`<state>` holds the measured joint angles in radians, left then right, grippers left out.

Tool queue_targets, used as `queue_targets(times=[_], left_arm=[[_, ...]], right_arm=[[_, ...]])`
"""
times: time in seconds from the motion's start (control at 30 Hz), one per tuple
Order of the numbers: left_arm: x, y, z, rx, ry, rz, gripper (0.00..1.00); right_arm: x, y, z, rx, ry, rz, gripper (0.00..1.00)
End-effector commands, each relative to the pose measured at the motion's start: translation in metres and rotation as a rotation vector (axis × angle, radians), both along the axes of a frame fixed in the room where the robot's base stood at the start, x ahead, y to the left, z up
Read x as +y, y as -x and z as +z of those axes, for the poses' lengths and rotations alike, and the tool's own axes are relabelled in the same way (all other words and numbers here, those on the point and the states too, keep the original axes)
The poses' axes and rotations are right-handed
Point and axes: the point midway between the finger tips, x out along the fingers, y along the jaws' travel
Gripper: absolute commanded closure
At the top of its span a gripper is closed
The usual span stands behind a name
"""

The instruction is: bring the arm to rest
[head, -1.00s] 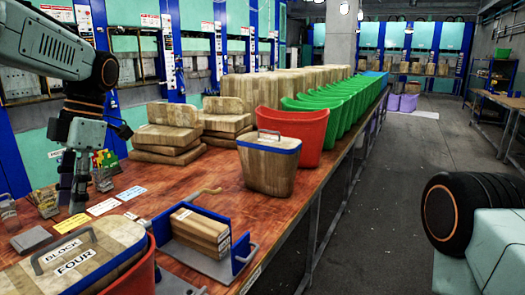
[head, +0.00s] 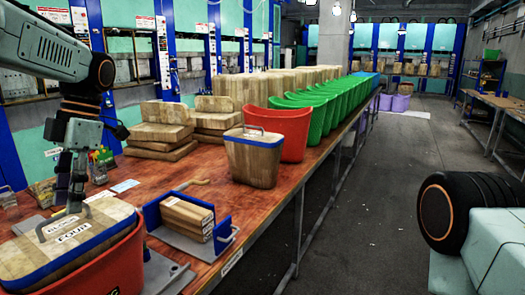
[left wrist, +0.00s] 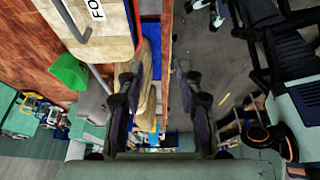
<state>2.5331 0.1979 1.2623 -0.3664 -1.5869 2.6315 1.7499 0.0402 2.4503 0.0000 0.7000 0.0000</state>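My left arm comes in from the left in the head view.
A blue-sided holder (head: 222,240) with wooden pieces sits on the wooden table (head: 225,200). A blue-rimmed wooden block (head: 253,160), a red bin (head: 292,128) and green bins (head: 330,95) stand behind it. The floor (head: 370,205) right of the table is clear.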

Motion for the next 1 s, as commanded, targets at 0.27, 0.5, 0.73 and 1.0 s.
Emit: queue_targets(times=[0.27, 0.5, 0.73, 1.0], left_arm=[[0.003, -0.014, -0.004, -0.027, 0.05, -0.167, 0.64], [-0.001, -0.045, -0.018, -0.133, 0.115, -0.453, 0.64], [-0.02, -0.081, -0.053, -0.265, 0.164, -0.909, 0.64], [-0.06, -0.101, -0.144, -0.356, 0.143, -1.512, 0.64]], right_arm=[[0.0, 0.0, 0.0, -0.001, 0.0, 0.0, 0.6], [0.0, 0.0, 0.0, -0.001, 0.0, 0.0, 0.6], [0.0, 0.0, 0.0, -0.001, 0.0, 0.0, 0.6], [0.0, 0.0, -0.012, 0.0, 0.0, 0.0, 0.6]])
